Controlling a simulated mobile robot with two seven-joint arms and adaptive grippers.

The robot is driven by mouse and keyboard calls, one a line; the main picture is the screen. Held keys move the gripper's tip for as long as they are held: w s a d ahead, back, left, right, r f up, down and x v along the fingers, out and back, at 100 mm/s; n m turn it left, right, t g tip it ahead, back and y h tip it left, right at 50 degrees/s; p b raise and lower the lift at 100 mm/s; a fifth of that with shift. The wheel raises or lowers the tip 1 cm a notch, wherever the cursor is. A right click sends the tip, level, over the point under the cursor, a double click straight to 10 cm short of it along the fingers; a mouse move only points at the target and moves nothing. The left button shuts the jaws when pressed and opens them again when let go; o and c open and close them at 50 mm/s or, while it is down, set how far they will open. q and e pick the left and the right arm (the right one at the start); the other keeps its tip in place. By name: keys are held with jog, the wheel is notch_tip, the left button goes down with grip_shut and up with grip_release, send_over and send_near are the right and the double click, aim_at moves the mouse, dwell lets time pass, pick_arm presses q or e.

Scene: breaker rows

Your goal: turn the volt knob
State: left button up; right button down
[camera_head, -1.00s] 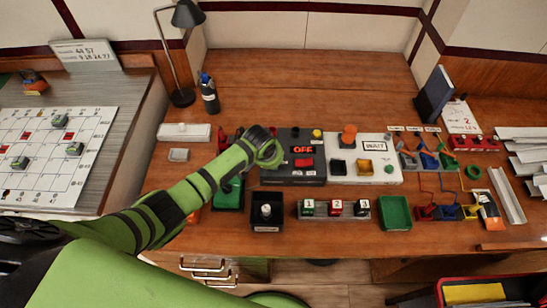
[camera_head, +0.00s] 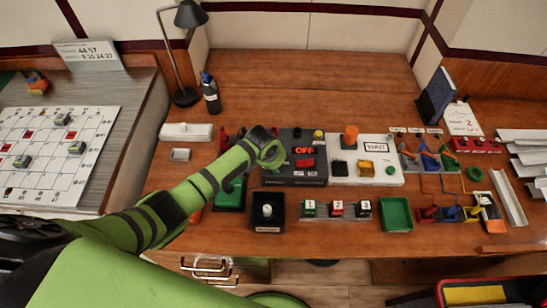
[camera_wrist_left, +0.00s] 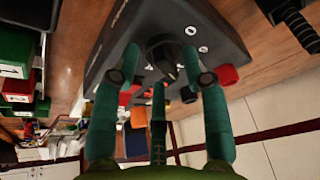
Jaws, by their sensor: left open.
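The volt knob appears to be the dark round knob (camera_wrist_left: 166,58) on the face of the dark grey control box in the wrist view. Any label on it is too small to read. My left gripper (camera_wrist_left: 160,66) is open, with its green fingers spread around the knob; I cannot tell whether they touch it. In the head view my left gripper (camera_head: 268,152) is at the left end of the dark box (camera_head: 308,176) with the red "OFF" display (camera_head: 304,150), and covers the knob there. My right gripper is not in view.
A red button (camera_wrist_left: 228,75) sits on the box near my fingers. A white panel (camera_head: 341,178) with an orange knob (camera_head: 351,132) adjoins the box. A black tray (camera_head: 256,223) and numbered blocks (camera_head: 336,209) stand in front.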

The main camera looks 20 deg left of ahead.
pick_arm(q)
jog(key=v, duration=1.1)
jog(key=shift+s+r, duration=0.2)
jog(key=shift+r, duration=0.15)
jog(key=shift+f, duration=0.1)
